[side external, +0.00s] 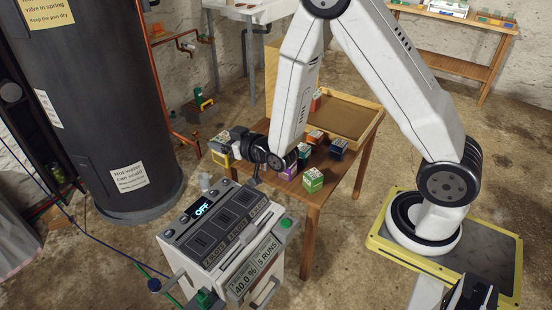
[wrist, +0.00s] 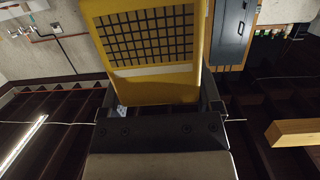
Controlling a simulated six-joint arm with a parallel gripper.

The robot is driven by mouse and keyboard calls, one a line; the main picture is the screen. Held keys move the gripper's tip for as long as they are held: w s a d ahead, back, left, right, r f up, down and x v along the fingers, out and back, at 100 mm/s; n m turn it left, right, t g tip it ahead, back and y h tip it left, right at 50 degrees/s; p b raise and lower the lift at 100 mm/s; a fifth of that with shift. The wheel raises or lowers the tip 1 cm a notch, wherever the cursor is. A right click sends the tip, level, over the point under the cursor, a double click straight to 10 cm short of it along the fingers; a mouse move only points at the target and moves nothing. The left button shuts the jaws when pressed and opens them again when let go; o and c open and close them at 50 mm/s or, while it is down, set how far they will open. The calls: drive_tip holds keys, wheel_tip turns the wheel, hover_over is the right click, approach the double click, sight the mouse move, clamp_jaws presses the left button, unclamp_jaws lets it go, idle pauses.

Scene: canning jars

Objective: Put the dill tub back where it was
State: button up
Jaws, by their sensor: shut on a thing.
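My gripper (side external: 238,143) is shut on a yellow tub (side external: 221,159), held in the air beyond the left end of the wooden table, above and behind the grey machine. In the wrist view the tub (wrist: 160,84) fills the upper middle between the fingers of my gripper (wrist: 160,103); the face towards the camera has a pale panel with a dark grid. Its lettering cannot be read, so I cannot tell whether it is the dill tub. On the table are a green tub (side external: 312,181), a purple tub (side external: 287,173) and a dark blue tub (side external: 338,149).
The wooden table (side external: 316,200) has a raised tray (side external: 352,116) at its back, with a red tub (side external: 316,101) there. The grey machine (side external: 225,235), reading "OFF", stands in front. A dark tank (side external: 105,100) stands left.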

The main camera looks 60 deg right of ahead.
drive_tip(key=shift+d+r+y, duration=0.1)
drive_tip(key=shift+r+y, duration=0.2)
drive_tip(key=shift+r, duration=0.75)
drive_tip(key=s, duration=0.1)
drive_tip(key=s+r, duration=0.2)
drive_tip(key=s, duration=0.1)
drive_tip(key=shift+d, duration=0.1)
